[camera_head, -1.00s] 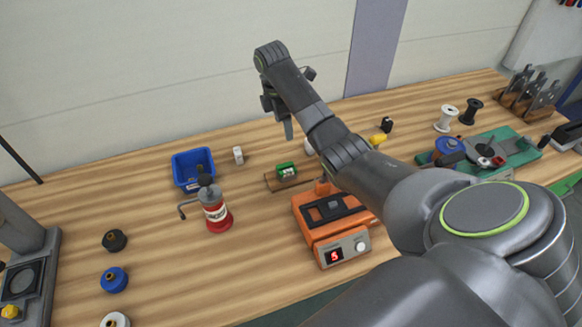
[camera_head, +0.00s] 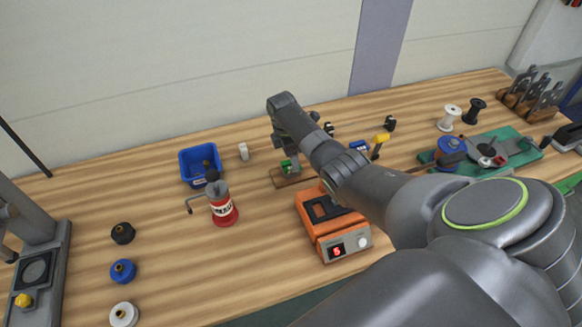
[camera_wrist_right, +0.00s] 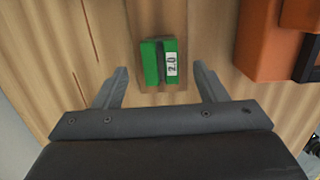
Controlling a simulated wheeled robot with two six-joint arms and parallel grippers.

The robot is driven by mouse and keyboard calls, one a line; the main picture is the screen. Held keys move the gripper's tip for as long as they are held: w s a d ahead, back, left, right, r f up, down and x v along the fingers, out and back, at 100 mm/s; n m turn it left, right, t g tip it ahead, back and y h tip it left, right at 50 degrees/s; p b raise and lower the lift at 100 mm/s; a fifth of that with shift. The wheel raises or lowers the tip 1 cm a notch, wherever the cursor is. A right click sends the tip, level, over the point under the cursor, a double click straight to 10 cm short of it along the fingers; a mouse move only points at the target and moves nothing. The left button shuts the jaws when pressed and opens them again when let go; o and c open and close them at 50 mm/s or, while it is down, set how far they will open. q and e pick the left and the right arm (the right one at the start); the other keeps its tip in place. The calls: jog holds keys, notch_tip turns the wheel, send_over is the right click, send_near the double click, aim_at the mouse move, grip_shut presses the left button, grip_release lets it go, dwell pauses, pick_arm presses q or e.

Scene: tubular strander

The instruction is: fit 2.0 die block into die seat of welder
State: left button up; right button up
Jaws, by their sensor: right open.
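The green 2.0 die block (camera_wrist_right: 171,62) sits on a small wooden holder (camera_wrist_right: 148,87), its white label reading 2.0. It also shows in the head view (camera_head: 287,166), partly hidden by my right gripper. My right gripper (camera_wrist_right: 160,84) is open, its two fingers to either side of the block's line and a little short of it, with nothing between the tips. The orange welder (camera_head: 322,242) stands just right and in front of the holder. Its dark top part shows, partly covered by my right arm; I cannot make out the die seat clearly. My left gripper is out of view.
A blue block (camera_head: 358,147) and a yellow-handled tool (camera_head: 381,139) lie behind my right arm. Several round caps line the left front.

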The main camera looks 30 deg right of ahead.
aim_at(291, 169)
jog(key=shift+f, duration=1.65)
jog(key=c, duration=1.3)
jog(key=shift+r, duration=0.1)
grip_shut()
